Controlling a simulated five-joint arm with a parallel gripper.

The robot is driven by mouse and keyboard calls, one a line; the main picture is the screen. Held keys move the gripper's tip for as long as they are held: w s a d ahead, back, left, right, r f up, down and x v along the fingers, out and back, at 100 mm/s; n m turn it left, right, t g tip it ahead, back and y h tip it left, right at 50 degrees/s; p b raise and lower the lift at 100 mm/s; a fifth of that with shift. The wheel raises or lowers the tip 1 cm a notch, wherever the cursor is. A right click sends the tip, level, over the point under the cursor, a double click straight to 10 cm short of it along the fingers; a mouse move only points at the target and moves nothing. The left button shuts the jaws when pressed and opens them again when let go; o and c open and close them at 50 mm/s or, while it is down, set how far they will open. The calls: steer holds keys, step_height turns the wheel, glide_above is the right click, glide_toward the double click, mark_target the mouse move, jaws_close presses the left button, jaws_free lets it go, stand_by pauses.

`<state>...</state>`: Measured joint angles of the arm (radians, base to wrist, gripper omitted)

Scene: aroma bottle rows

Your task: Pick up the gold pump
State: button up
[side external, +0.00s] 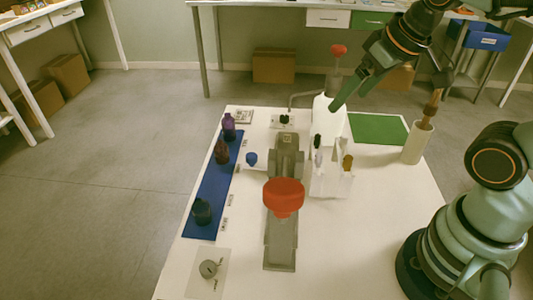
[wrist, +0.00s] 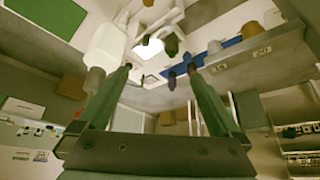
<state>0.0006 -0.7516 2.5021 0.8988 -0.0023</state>
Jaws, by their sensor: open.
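The gold pump (side external: 347,162) stands upright at the right side of a small white rack (side external: 330,184) in the side view. In the wrist view, a small gold-brown top (wrist: 148,3) at the upper edge may be the same pump; I cannot tell for sure. My gripper (side external: 336,104) is above the table behind the rack, apart from the pump, tilted down to the left. In the wrist view its two fingers (wrist: 158,67) are spread with nothing held between them.
A white bottle (side external: 328,117) stands behind the rack, near my gripper. A grey press with a red knob (side external: 283,195) is left of the rack. A blue mat (side external: 212,185) holds dark bottles. A white cup (side external: 417,143) holds a brush.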

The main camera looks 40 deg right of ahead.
steer(key=c, duration=0.6)
steer(key=m+g, duration=0.6)
steer(key=m, duration=0.6)
glide_above(349, 157)
step_height(349, 157, down, 4)
steer(key=f, duration=0.1)
step_height(349, 157, down, 5)
steer(key=shift+s+d+f, duration=0.15)
steer(key=shift+w+f, duration=0.2)
steer(key=shift+f, duration=2.95)
